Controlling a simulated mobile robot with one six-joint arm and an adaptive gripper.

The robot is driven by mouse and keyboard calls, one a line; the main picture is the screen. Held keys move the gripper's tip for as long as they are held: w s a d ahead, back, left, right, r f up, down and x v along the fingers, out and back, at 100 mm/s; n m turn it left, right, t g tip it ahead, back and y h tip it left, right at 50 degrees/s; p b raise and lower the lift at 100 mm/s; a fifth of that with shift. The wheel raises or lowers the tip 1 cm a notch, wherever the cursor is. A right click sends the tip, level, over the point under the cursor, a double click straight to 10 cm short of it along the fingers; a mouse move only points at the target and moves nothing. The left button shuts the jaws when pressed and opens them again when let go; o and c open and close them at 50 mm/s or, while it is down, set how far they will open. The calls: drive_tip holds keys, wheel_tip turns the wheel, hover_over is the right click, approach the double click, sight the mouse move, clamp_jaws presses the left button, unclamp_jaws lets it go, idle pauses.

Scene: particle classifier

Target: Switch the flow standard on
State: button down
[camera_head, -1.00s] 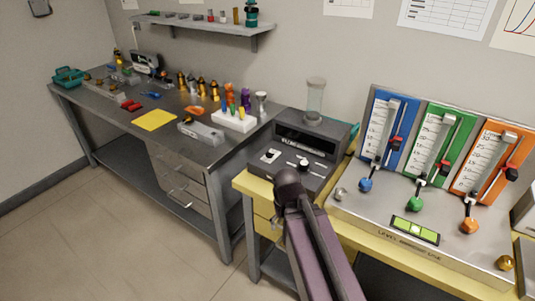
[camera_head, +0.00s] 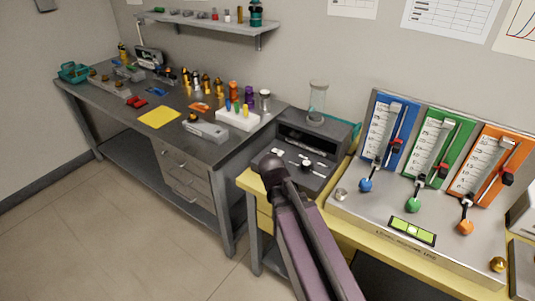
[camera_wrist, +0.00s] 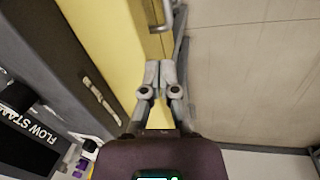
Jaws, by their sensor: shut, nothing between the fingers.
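The flow standard (camera_head: 313,137) is a dark box with a clear glass tube (camera_head: 318,97) on top, standing on the left end of the yellow bench. Its front panel has a dark display window and small light controls (camera_head: 306,164). The arm end partly covers its front left. In the wrist view, the flow standard's dark body (camera_wrist: 60,55) lies at the left, with part of its label and a pale bar-shaped part (camera_wrist: 101,101). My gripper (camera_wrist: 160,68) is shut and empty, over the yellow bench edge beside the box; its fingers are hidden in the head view.
A board with blue, green and orange flow gauges (camera_head: 412,215) stands right of the flow standard. The grey workbench (camera_head: 185,150) at left carries bottles and tools. A drawer handle (camera_wrist: 178,18) shows near my fingertips. Open floor (camera_head: 90,225) lies at front left.

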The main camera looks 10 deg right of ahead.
drive_tip(key=w+a+r+n+t+h+p, duration=0.2)
drive_tip(key=w+a+r+n, duration=0.2)
drive_tip(key=n, duration=0.6)
drive_tip(key=w+a+r+n+t+h+p, duration=0.2)
drive_tip(key=w+a+r+n+t+p, duration=0.1)
drive_tip(key=w+r+n, duration=0.4)
drive_tip(key=a+n, duration=0.1)
drive_tip(key=n, duration=0.2)
drive_tip(key=shift+w+a+p, duration=0.2)
drive_tip(key=shift+w+p, duration=0.05)
drive_tip(key=shift+p, duration=0.05)
drive_tip(key=shift+f, duration=0.1)
drive_tip(key=b+x, duration=0.7)
drive_tip(key=x, duration=0.3)
drive_tip(key=shift+w+d+f+b, duration=0.1)
drive_tip(key=shift+d+f+b, duration=0.05)
drive_tip(key=shift+b, duration=0.15)
drive_tip(key=shift+w+d+r, duration=0.2)
drive_tip(key=shift+w+d, duration=1.15)
drive_tip(key=shift+d, duration=0.05)
